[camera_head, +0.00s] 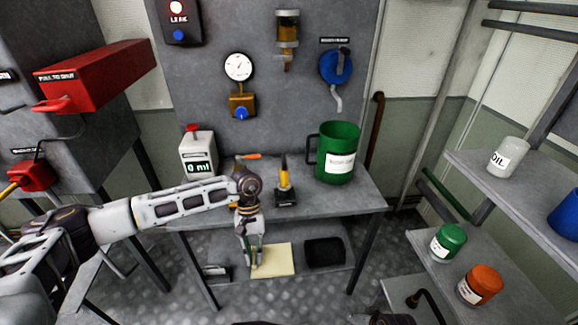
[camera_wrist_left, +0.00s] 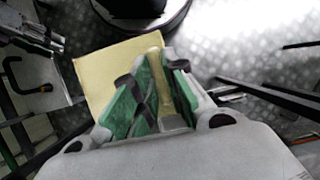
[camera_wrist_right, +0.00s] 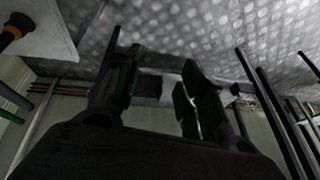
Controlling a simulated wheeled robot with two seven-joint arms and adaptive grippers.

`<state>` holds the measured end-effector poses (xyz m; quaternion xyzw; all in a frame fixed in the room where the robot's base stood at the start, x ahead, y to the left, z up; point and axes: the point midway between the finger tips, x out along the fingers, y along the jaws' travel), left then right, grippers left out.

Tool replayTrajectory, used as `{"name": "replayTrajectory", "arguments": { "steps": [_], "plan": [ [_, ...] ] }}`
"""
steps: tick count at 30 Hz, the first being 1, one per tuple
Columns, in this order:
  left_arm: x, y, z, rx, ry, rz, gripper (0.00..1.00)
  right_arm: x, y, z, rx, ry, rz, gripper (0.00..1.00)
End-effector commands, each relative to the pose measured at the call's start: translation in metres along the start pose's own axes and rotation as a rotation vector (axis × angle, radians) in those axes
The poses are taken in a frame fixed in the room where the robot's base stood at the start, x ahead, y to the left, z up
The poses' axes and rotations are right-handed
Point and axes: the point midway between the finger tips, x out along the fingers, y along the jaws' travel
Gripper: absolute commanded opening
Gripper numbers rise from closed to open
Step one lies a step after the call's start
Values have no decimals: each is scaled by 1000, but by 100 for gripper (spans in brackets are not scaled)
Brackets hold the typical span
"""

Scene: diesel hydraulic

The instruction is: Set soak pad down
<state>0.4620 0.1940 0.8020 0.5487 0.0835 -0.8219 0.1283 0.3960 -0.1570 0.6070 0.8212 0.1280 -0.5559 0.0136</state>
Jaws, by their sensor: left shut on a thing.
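The soak pad is a flat, pale yellow square (camera_head: 278,260) at the lower shelf of the workbench in the head view. My left gripper (camera_head: 254,262) reaches down to its left part and is shut on it. In the left wrist view the pad (camera_wrist_left: 100,72) lies beyond the green-lined fingers (camera_wrist_left: 160,92), with a raised yellow strip between them. I cannot tell whether the pad touches the shelf. My right gripper (camera_wrist_right: 165,85) shows in the right wrist view with its fingers apart and nothing between them.
A black block (camera_head: 324,252) sits just right of the pad. The bench top (camera_head: 330,203) above carries a green jug (camera_head: 338,160), a white container (camera_head: 198,155) and a yellow-black tool (camera_head: 285,180). Bench legs flank the lower shelf. Shelves with cans stand at right.

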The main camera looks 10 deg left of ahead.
Motion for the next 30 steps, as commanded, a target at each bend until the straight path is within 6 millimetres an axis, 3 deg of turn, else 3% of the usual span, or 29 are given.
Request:
{"name": "replayTrajectory", "arguments": {
  "steps": [14,30],
  "plan": [
    [-49,-30,6,-86,0,34,0,28,14,41,13,-127,30,40],
    [-107,-58,1,-237,2,95,0,68,34,126,26,-270,68,40]
  ]
}}
